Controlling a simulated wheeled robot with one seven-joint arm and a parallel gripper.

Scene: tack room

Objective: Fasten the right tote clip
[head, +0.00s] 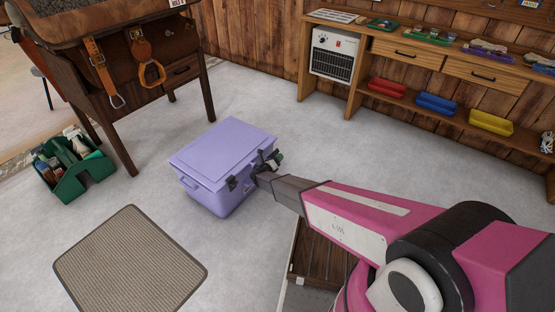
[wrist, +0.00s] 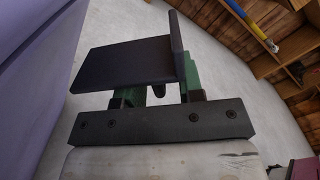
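The lilac tote (head: 212,166) stands on the floor with its lid (head: 222,143) down on it. A dark left clip (head: 232,183) shows on its clip side. The right clip area is behind or beside my gripper (head: 272,158), so I cannot tell the right clip's state. In the wrist view, the tote's lilac side (wrist: 35,110) fills the left edge, close beside my gripper (wrist: 168,60). Its dark plates appear to meet or overlap at an angle. Any gap between them, or anything held there, cannot be made out.
A ribbed mat (head: 130,262) lies in front of the tote. A green caddy (head: 75,175) with bottles stands left, beside a wooden stand (head: 150,75) hung with straps. A bench (head: 410,90) with coloured bins lines the back wall. Floor behind the tote is clear.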

